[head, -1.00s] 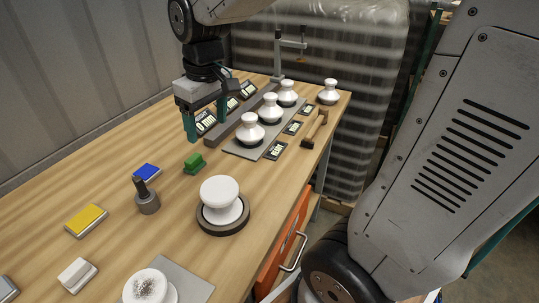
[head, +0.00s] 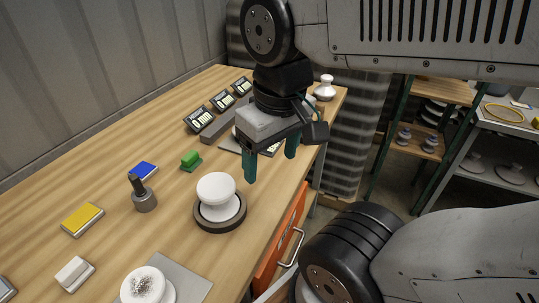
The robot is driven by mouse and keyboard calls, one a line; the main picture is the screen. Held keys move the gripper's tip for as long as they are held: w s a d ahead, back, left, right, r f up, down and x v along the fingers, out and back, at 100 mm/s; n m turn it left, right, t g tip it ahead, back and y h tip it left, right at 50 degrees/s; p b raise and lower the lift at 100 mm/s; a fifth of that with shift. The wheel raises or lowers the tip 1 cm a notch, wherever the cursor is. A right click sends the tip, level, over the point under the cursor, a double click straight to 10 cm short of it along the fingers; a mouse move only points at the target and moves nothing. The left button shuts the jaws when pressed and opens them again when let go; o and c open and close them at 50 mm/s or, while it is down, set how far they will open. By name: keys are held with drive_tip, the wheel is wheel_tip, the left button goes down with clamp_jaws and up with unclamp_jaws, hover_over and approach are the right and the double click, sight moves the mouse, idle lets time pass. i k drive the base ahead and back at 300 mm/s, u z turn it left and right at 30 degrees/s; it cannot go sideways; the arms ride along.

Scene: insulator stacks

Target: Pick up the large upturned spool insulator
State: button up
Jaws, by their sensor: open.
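The large white spool insulator (head: 216,187) stands on a dark round base (head: 219,222) near the middle of the wooden table. Its wide disc faces up, with a narrower waist below. My gripper (head: 270,168) is open, its two green fingers pointing down, up and to the right of the spool in the picture. The fingers look apart from the spool, and nothing is between them. My gripper and arm hide most of the row of smaller insulators behind.
A grey cylinder with a dark handle (head: 143,195), a green block (head: 191,160), blue pad (head: 143,170) and yellow pad (head: 83,219) lie left of the spool. A speckled white insulator (head: 145,286) sits on a grey plate in front. Digital displays (head: 201,119) stand behind.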

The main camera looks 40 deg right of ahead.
sight(217, 191)
drive_tip(key=z, duration=0.05)
drive_tip(key=k, duration=0.5)
drive_tip(key=z, duration=2.65)
drive_tip(key=k, duration=0.65)
drive_tip(key=u, duration=1.15)
